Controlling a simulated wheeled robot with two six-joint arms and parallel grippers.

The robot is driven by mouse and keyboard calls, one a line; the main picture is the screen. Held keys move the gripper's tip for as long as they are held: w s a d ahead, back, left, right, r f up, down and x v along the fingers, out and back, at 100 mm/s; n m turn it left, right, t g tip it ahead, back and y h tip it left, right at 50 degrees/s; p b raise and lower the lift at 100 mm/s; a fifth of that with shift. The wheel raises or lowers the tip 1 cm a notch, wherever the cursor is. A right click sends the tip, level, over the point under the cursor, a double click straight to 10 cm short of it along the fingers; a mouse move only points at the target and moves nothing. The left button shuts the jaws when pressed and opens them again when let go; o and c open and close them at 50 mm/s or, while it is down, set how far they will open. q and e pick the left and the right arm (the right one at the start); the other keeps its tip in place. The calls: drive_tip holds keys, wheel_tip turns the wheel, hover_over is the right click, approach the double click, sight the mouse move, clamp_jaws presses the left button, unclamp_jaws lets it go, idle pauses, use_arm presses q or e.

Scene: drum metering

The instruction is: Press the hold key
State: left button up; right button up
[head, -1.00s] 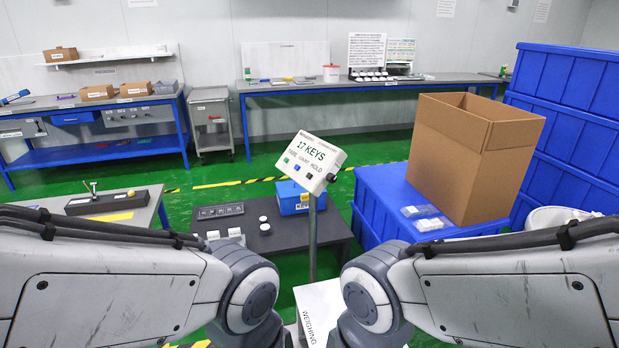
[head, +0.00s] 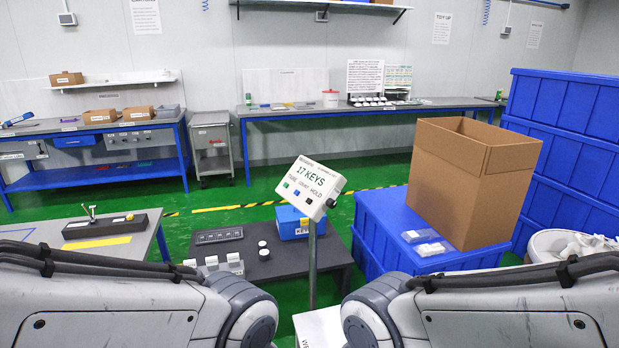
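The weighing indicator (head: 316,186) stands on a grey post in the middle of the head view. Its screen reads "17 KEYS". Below the screen is a row of keys labelled TARE, COUNT and HOLD: a green key (head: 286,185), a blue key (head: 297,193) and the black hold key (head: 309,202) at the right end. Nothing touches or covers the keys. Both of my arms come in at the bottom, left and right of the post, but neither gripper is in view.
A dark low table (head: 255,263) with white and black items and a blue box (head: 292,224) stands behind the post. At right, an open cardboard box (head: 465,190) stands on a blue crate (head: 385,240). A grey bench (head: 140,255) is at left.

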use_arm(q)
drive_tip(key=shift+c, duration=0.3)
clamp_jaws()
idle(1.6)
